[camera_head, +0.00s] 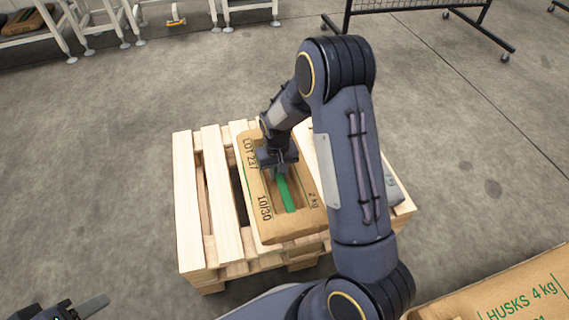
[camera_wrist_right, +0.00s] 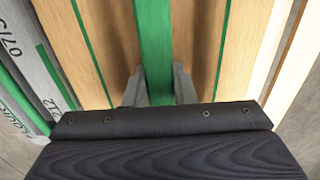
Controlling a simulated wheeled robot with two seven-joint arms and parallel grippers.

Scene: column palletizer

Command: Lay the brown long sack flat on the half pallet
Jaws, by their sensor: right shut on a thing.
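The brown long sack (camera_head: 297,228) is over the middle of the wooden half pallet (camera_head: 187,215), its long side running from back to front. It looks level, and I cannot tell whether it rests fully on the slats. My right gripper (camera_head: 280,172) is shut on the green raised strip along its top. In the right wrist view the green strip (camera_wrist_right: 154,50) is pinched between the two fingers (camera_wrist_right: 158,85), with brown sack on both sides. My left gripper (camera_head: 85,308) shows only partly at the bottom left, away from the pallet; its opening is unclear.
A grey sack (camera_head: 391,188) lies on the pallet's right side, mostly hidden by my right arm. Another brown sack (camera_head: 500,295) marked HUSKS 4 kg is at the bottom right. Legged stands and a wire-mesh frame (camera_head: 410,4) are at the back. Bare slats show on the left.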

